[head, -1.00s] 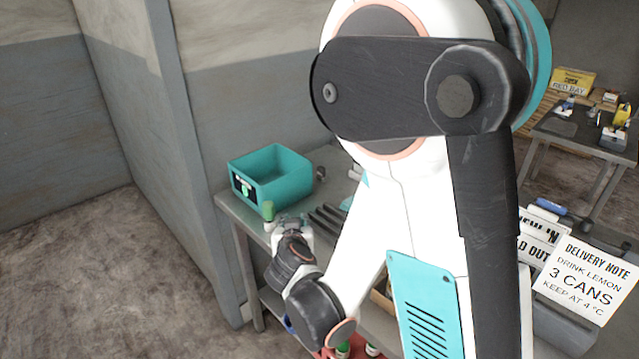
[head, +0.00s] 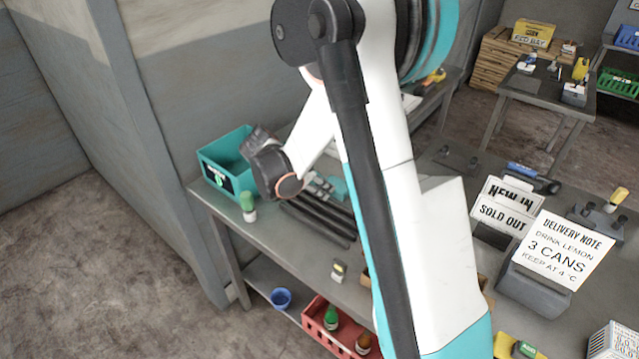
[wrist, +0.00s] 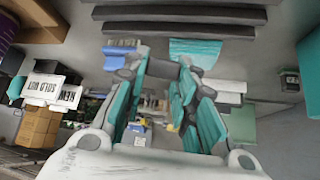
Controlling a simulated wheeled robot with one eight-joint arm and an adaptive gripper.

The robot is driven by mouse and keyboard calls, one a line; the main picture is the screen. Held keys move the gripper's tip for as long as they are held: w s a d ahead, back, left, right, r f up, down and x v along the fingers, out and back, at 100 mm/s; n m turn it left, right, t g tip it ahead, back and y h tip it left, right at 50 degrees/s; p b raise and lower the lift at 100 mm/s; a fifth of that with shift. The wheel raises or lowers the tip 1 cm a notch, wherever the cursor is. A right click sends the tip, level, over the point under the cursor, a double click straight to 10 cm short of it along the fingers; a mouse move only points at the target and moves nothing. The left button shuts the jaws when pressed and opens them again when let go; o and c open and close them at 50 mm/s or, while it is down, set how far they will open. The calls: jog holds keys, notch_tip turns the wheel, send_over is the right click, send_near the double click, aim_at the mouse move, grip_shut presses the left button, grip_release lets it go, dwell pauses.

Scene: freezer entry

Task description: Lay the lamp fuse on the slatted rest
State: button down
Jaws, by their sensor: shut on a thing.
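My gripper (wrist: 160,72) shows in the wrist view, with its teal fingers closed in around a small dark grey piece (wrist: 160,68), which seems to be the lamp fuse. The fingers hide part of it. The slatted rest (head: 318,220) is a set of dark parallel bars on the grey bench in the head view. Its bars (wrist: 180,29) also cross the top of the wrist view, apart from the fingertips. In the head view my arm covers part of the rest, and the fuse cannot be made out there.
A teal bin (head: 213,178) stands at the bench's far left corner. A green-topped bottle (head: 248,207) stands near the rest's left end, and a small item (head: 339,270) lies in front. A red crate (head: 316,318) and blue cup (head: 281,298) are on the lower shelf. Signs (head: 505,205) stand right.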

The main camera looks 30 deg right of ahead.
jog(key=shift+f+b, duration=1.75)
jog(key=shift+f, duration=1.5)
jog(key=c, duration=1.2)
grip_release()
jog(key=o, duration=0.6)
jog(key=shift+r, duration=0.15)
jog(key=shift+d+r+p+v, duration=0.15)
jog(key=shift+p+v, duration=0.55)
jog(key=shift+v, duration=0.7)
jog(key=shift+d+r+p+v, duration=0.15)
jog(key=shift+p+v, duration=0.6)
jog(key=shift+v, duration=0.65)
jog(key=shift+d+r+p+v, duration=0.15)
jog(key=shift+p+v, duration=0.55)
jog(key=shift+v, duration=0.7)
